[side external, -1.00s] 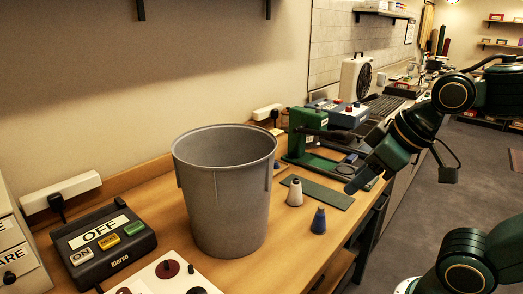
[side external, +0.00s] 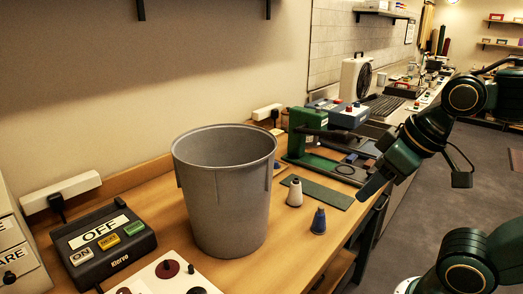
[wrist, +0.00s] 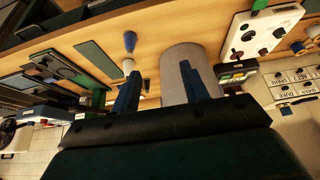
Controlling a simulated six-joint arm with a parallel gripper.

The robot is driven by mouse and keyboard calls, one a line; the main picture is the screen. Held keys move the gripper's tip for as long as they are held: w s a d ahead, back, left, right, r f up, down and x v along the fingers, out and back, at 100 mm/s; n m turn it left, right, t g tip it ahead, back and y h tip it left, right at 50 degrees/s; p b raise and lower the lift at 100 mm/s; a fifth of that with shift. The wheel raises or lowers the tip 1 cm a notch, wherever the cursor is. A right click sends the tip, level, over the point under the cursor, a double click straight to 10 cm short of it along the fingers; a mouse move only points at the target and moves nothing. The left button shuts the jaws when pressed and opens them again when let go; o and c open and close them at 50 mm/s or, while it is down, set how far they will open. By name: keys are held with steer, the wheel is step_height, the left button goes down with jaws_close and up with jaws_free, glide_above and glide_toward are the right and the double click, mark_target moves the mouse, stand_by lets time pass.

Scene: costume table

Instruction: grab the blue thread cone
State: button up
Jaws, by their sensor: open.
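The blue thread cone (side external: 318,221) stands upright on the wooden table near its front edge, right of the grey bin. It also shows in the wrist view (wrist: 130,40), beyond the tip of the left finger. A white thread cone (side external: 294,192) stands just behind it; in the wrist view it is partly hidden by that finger. My gripper (side external: 368,190) is above and to the right of the blue cone, apart from it. In the wrist view my gripper (wrist: 158,78) has its two blue fingers spread with nothing between them.
A tall grey bin (side external: 222,200) stands left of the cones. A green mat (side external: 315,192) and a green machine (side external: 305,135) lie behind. A control box with OFF lettering (side external: 104,240) and a white panel (side external: 160,278) are at the left. The table's front edge runs close to the blue cone.

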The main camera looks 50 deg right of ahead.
steer(key=shift+o, duration=1.4)
steer(key=n+g, duration=0.6)
steer(key=n, duration=1.3)
glide_above(321, 207)
step_height(321, 207, down, 7)
steer(key=shift+f, duration=0.1)
steer(key=shift+f, duration=4.3)
